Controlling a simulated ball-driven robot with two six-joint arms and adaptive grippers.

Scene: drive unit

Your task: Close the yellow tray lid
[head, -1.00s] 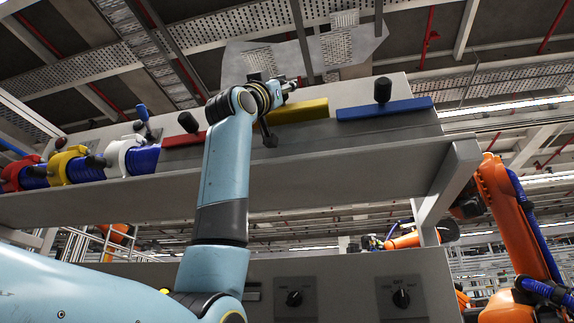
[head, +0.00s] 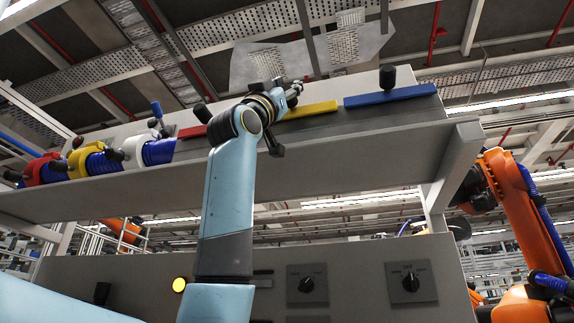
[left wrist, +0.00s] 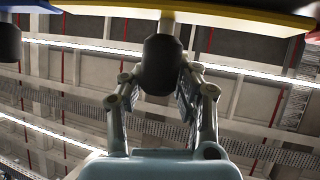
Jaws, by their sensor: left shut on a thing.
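The yellow tray lid (head: 312,109) is a flat bar on the upper shelf in the head view, between a red and a blue lid. It lies about level with the blue lid. In the left wrist view the yellow lid (left wrist: 235,13) runs along the top edge, with its black knob (left wrist: 162,65) on a short stem. My left gripper (left wrist: 160,85) is shut on this knob, one finger on each side. In the head view my left gripper (head: 294,92) is at the yellow lid and partly hides its left end. My right gripper is in neither view.
The blue lid (head: 390,95) with a black knob is close on the right, and the red lid (head: 192,131) on the left. Red, yellow and white ring clamps with blue hoses stand farther left. The shelf's underside (head: 340,170) hangs over a panel with dials (head: 307,284).

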